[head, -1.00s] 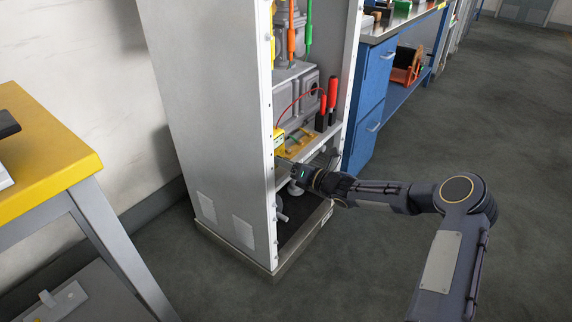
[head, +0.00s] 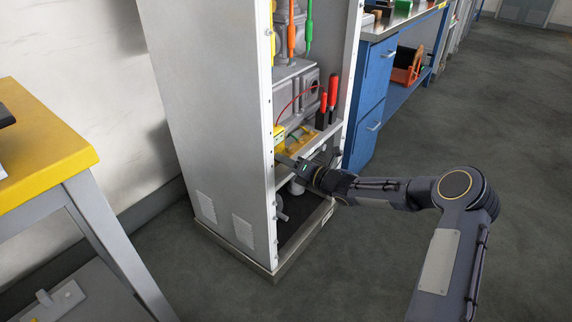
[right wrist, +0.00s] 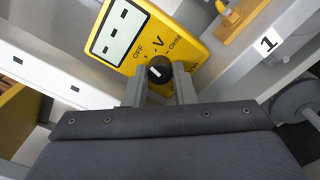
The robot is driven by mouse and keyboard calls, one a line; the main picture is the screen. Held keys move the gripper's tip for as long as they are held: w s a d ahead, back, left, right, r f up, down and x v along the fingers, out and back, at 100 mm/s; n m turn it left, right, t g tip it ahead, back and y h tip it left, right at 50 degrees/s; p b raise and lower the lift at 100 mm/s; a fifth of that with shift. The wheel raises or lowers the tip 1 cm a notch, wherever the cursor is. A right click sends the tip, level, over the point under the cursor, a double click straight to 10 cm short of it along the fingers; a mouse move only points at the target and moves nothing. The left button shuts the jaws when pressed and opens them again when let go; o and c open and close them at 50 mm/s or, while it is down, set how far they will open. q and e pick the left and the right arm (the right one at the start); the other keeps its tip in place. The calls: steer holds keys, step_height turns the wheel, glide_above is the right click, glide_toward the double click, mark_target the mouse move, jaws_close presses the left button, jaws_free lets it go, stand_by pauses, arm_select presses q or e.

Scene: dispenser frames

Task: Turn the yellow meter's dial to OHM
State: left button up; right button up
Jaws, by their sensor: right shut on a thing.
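The yellow meter (right wrist: 128,32) fills the upper middle of the right wrist view, tilted, with a pale display and the labels OFF, V and OHM. Its black round dial (right wrist: 160,68) has a short white mark on the side toward OFF. My right gripper (right wrist: 160,78) is shut on the dial, one finger on either side of it. In the head view the meter (head: 279,138) shows only partly, behind the cabinet's front post. My right gripper (head: 283,163) reaches in at it from the right. My left gripper is not in view.
The meter is in an open grey cabinet (head: 205,120). Red and black probes (head: 328,103) stand on its shelf beside a red wire. A yellow-topped table (head: 45,150) stands at left, a blue drawer unit (head: 372,90) behind right. The floor at right is clear.

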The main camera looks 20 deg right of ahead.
steer(key=m+p, duration=0.1)
steer(key=m, duration=1.4)
steer(key=shift+m, duration=0.3)
stand_by(0.4)
steer(key=o, duration=1)
steer(key=p+v, duration=0.1)
steer(key=v, duration=0.7)
steer(key=shift+p, duration=0.4)
